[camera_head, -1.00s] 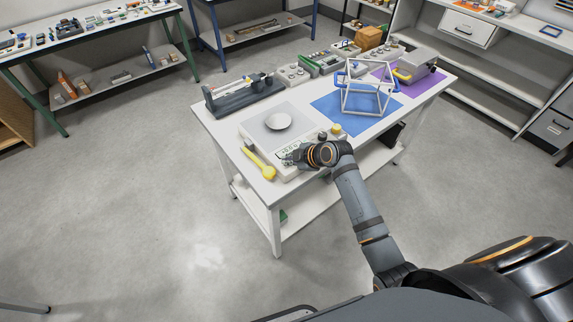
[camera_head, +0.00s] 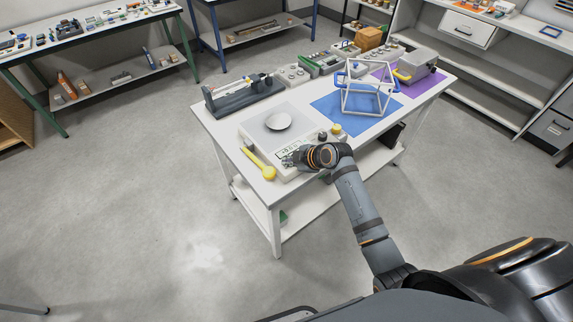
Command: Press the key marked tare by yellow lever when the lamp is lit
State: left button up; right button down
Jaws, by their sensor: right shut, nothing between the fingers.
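A white scale (camera_head: 250,135) with a grey top and a small round pan (camera_head: 278,121) stands on the near left part of the white table. A yellow lever (camera_head: 259,164) with a round end lies along its front left side. My right gripper (camera_head: 287,161) is shut and empty at the scale's front panel, by the small display (camera_head: 291,149). The gripper covers part of the panel, so the tare key and its marking cannot be made out. I cannot tell whether a lamp is lit. My left gripper is not in view.
Behind the scale stands a dark grey device (camera_head: 243,97). A white and blue frame (camera_head: 368,96) stands on a blue mat (camera_head: 340,114). A grey device with a yellow handle (camera_head: 416,65) sits on a purple mat (camera_head: 433,77). Two small knobs stand right of the scale.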

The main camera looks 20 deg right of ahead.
jog(key=shift+r, duration=0.1)
jog(key=shift+r+p, duration=0.7)
jog(key=shift+p, duration=0.05)
notch_tip(320, 180, up, 5)
jog(key=p, duration=0.4)
jog(key=shift+r+p, duration=0.1)
jog(key=shift+p, duration=0.25)
dwell(0.4)
